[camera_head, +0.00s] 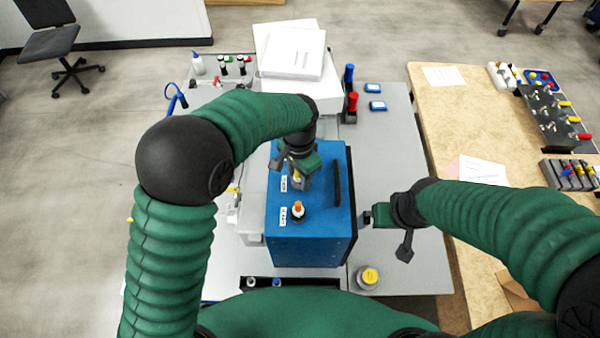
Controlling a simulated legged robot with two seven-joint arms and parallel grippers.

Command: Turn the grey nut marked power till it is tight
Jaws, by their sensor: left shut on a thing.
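A blue analyser box (310,245) stands on the grey table, with a black handle bar on its top. Two small white labels sit on its top left side; their print is too small to read. My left gripper (298,181) points down at the box top beside the rear label (283,184) and is shut on a small fitting there, which the fingers mostly hide; I take it to be the grey nut. An orange-tipped fitting (298,210) stands upright beside the front label. My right gripper (372,216) is off the box's right side; its jaw opening is unclear.
White boxes with papers (293,55) stand behind the blue box. Red and blue bottles (351,90) are at the back right. A yellow-topped jar (369,277) is at the front right. A wooden table (440,120) stands on the right. The grey table right of the box is mostly clear.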

